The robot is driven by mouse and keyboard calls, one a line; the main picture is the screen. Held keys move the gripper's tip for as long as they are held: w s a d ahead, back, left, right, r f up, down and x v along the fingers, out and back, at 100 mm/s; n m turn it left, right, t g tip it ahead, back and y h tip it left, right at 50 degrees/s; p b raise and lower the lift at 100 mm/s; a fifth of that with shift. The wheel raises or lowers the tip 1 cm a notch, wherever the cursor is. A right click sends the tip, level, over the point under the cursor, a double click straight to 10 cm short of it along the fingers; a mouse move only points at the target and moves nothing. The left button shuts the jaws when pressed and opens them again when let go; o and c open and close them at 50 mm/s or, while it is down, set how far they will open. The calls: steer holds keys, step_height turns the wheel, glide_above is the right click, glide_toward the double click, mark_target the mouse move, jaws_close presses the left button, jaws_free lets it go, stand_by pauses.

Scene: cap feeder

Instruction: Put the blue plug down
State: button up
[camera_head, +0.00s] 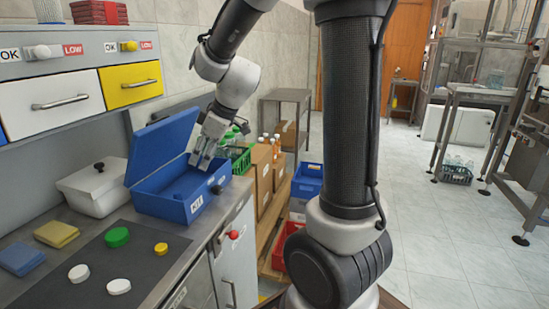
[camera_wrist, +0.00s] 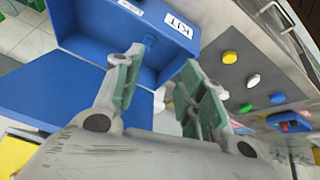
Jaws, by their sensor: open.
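The blue box marked KIT (camera_head: 196,206) stands open on the worktop, with its lid raised at the left. My gripper (camera_head: 199,163) is above the box opening, fingers pointing down. In the wrist view, its two green-padded fingers (camera_wrist: 162,65) are apart with nothing held between them. A small blue piece, seemingly the blue plug (camera_wrist: 149,40), shows inside the box beyond the fingertips. It is blue on blue, so its outline and its exact pose are hard to tell. The box's KIT label (camera_wrist: 179,24) also shows in the wrist view.
Yellow (camera_head: 57,234) and blue (camera_head: 21,258) pads lie at the left.

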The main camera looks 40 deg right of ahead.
steer(key=s+d+r+m+h, duration=0.1)
steer(key=s+d+r+m, duration=0.1)
steer(key=s, duration=0.6)
steer(key=s+d+r+m+h, duration=0.1)
steer(key=s+d+m, duration=0.3)
steer(key=s, duration=0.4)
steer(key=s+d+r+m+h, duration=0.1)
steer(key=s+d+r+m, duration=0.1)
steer(key=s, duration=0.6)
steer(key=shift+s+d+r+m+h, duration=0.25)
steer(key=shift+d+r+m+h, duration=0.15)
steer(key=shift+d+m, duration=0.55)
